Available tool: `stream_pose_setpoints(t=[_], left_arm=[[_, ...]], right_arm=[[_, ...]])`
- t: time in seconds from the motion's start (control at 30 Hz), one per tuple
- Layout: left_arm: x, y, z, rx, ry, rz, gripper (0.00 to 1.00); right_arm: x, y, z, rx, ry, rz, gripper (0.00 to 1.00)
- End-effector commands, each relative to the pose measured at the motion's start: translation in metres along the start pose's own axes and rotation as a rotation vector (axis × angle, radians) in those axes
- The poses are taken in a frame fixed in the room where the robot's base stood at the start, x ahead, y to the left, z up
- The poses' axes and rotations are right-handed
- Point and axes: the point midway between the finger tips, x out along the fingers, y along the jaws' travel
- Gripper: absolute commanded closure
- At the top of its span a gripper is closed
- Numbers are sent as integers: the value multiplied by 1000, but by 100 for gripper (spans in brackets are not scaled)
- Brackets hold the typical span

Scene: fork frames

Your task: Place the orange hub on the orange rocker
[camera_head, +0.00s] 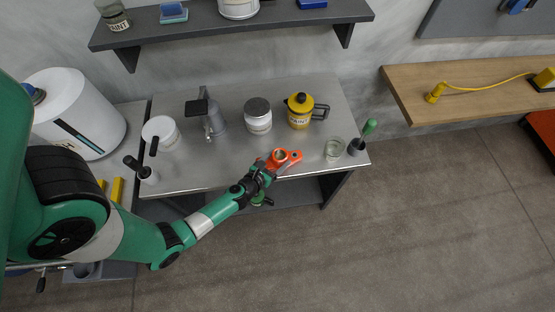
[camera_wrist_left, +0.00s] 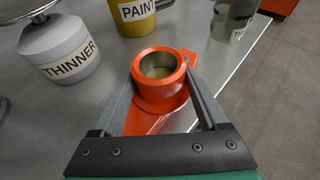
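The orange hub (camera_wrist_left: 160,88) is an upright ring-shaped cylinder with a hollow centre. It also shows near the table's front edge in the head view (camera_head: 279,155). The flat orange rocker (camera_head: 293,157) lies beneath it on the table; in the left wrist view one rocker arm (camera_wrist_left: 145,122) extends toward me and another part shows behind the hub. My left gripper (camera_head: 268,166) has a finger against each side of the hub. The hub stands over the rocker; I cannot tell whether a small gap separates them. My right gripper is not in view.
The grey metal table (camera_head: 225,165) carries a white thinner can (camera_head: 258,121), a yellow paint can (camera_head: 299,118), a glass jar (camera_head: 334,149) and a green-handled tool (camera_head: 368,130). A wooden bench (camera_head: 450,90) stands at right. Table surface beside the rocker is clear.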

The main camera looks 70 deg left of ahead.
Motion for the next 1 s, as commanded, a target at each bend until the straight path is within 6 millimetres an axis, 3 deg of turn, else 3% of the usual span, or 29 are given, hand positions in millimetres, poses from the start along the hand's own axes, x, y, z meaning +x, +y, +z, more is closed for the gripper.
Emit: stream_pose_setpoints(t=[0.03, 0.1, 0.47, 0.8, 1.0], left_arm=[[0, 0, 0, 0, 0, 0, 13], [0, 0, 0, 0, 0, 0, 1], [-8, 0, 3, 0, 2, -1, 0], [-85, -1, 2, 3, 3, -3, 0], [-116, -1, 2, 2, 1, -2, 0]], right_arm=[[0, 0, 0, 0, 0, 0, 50], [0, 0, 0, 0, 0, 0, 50], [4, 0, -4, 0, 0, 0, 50], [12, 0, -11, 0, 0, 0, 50], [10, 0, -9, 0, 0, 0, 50]])
